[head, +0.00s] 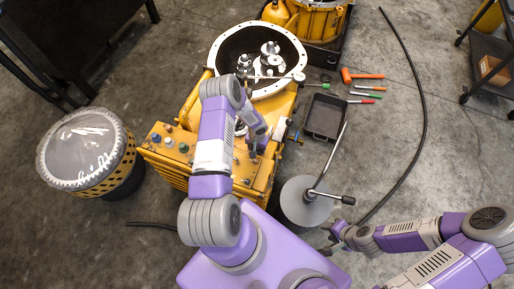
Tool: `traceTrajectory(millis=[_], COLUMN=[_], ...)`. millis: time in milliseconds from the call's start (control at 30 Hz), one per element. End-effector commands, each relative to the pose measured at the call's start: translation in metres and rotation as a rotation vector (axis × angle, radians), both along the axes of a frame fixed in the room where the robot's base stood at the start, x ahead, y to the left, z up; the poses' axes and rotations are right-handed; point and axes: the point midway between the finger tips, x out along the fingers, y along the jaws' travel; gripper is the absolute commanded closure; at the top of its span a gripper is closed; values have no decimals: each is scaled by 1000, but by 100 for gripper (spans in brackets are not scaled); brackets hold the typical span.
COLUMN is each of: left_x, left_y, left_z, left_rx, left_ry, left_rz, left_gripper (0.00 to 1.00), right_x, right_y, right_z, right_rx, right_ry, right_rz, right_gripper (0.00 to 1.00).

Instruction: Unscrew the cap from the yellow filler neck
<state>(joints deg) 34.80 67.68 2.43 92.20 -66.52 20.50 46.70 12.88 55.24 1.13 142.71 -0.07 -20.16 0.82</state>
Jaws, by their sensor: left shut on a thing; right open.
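The yellow transmission housing (262,186) stands in the middle, with its open round bell end at the back. My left arm reaches over it. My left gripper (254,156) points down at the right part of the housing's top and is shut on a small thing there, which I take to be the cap. The cap and the filler neck are mostly hidden by the fingers, so I cannot tell if the cap is still seated on the neck. My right gripper (331,243) is open and empty, low at the right, over the floor beside a grey disc.
The grey round disc (306,203) with a long bar stands right of the housing. A dark tray (325,116) and several coloured hand tools (362,94) lie behind it. A drum with a clear cover (85,146) stands left. A black hose (424,110) curves over open floor right.

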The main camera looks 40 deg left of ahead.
Motion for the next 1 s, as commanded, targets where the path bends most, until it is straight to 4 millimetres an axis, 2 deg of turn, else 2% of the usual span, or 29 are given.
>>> traceTrajectory(millis=[33,100,367,700,1000], left_x=[0,0,0,1,0], left_y=[0,0,0,-1,0], left_z=[0,0,0,-1,0], left_rx=[0,0,0,0,0], left_ry=[0,0,0,-1,1], left_rz=[0,0,11,422,454], left_gripper=[80,88,88,88,88], right_x=[0,0,0,0,0], right_y=[0,0,0,0,0], right_z=[0,0,-1,-15,-14], right_rx=[0,0,0,0,0], right_ry=[0,0,0,0,0], right_rz=[0,0,0,0,0], right_gripper=[57,57,57,57,57])
